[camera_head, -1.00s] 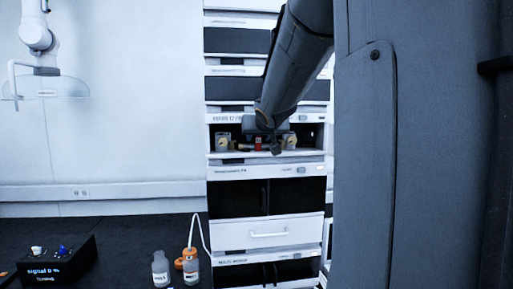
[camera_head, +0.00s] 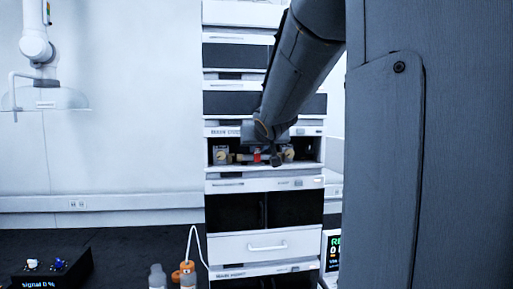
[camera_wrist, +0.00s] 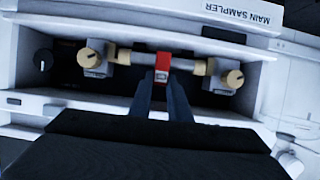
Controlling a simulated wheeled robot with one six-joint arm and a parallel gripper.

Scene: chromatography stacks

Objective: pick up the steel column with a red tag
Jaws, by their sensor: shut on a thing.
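The steel column with its red tag (camera_wrist: 162,66) lies level across the open bay, between two brass-coloured end fittings on grey holder blocks. It also shows small in the head view (camera_head: 257,157). My gripper (camera_wrist: 163,82) reaches into the bay, its two dark fingers shut on the column at the red tag. The fingertips are partly hidden behind the tag. The column's ends still appear in line with the left fitting (camera_wrist: 90,57) and the right fitting (camera_wrist: 233,78); I cannot tell whether they touch.
The bay belongs to a tall instrument stack (camera_head: 265,213) with a lip above and below the column. A black box (camera_head: 47,273) and bottles (camera_head: 158,277) stand low at the left. A lit screen (camera_head: 333,250) stands right of the stack.

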